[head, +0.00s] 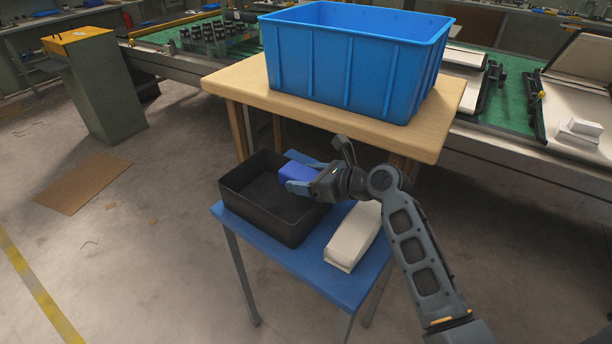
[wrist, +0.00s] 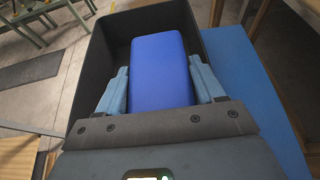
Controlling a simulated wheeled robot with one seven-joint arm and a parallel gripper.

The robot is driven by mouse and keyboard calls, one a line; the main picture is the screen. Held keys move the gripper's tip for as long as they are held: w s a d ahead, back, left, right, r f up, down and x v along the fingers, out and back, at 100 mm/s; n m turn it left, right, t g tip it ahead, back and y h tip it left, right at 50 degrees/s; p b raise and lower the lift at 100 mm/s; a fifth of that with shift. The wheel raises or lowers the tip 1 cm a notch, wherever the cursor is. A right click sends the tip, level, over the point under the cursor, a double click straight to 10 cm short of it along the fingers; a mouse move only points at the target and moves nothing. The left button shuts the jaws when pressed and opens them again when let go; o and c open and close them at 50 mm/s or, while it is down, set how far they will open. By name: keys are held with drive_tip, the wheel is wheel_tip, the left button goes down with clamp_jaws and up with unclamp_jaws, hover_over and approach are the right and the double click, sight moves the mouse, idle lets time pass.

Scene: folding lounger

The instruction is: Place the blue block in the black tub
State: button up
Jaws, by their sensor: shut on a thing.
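The blue block (head: 296,171) is held between the light-blue fingers of my gripper (head: 298,186) in the head view. In the wrist view, the block (wrist: 160,72) sits between both fingers of the gripper (wrist: 160,88). The black tub (head: 270,222) stands on a small blue table. The block is at the tub's right side, above or within its rim; I cannot tell its exact height. In the wrist view the tub (wrist: 92,75) lies behind the block, its walls on both sides. The block hides part of the tub's inside.
Behind, a wooden table (head: 240,84) with a large blue crate (head: 345,65) stands higher, close to my gripper.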

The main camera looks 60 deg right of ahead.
drive_tip(key=o, duration=1)
drive_tip(key=shift+r, duration=0.55)
drive_tip(key=v, duration=1.2)
